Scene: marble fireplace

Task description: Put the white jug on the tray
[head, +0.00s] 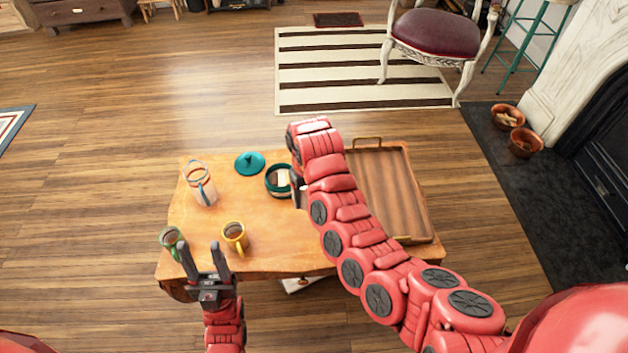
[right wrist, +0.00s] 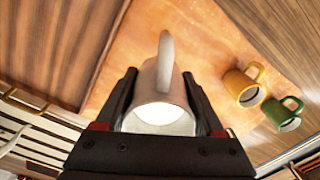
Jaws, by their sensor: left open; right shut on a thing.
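The white jug (right wrist: 160,95) sits between the fingers of my right gripper (right wrist: 158,76) in the right wrist view, its handle pointing away from the palm. The gripper is shut on it. In the head view my right arm hides the jug and most of that gripper. The wooden tray (head: 385,190) lies on the right part of the table, just right of my right arm, and its visible floor is empty. My left gripper (head: 200,245) is open and empty at the table's front left, between the green and yellow mugs.
On the wooden table (head: 265,225) stand a yellow mug (head: 235,236), a green mug (head: 171,241) and a pale jug with coloured bands (head: 201,185). A teal lid (head: 250,163) lies near a teal pot (head: 278,182) partly behind my right arm. The front middle is clear.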

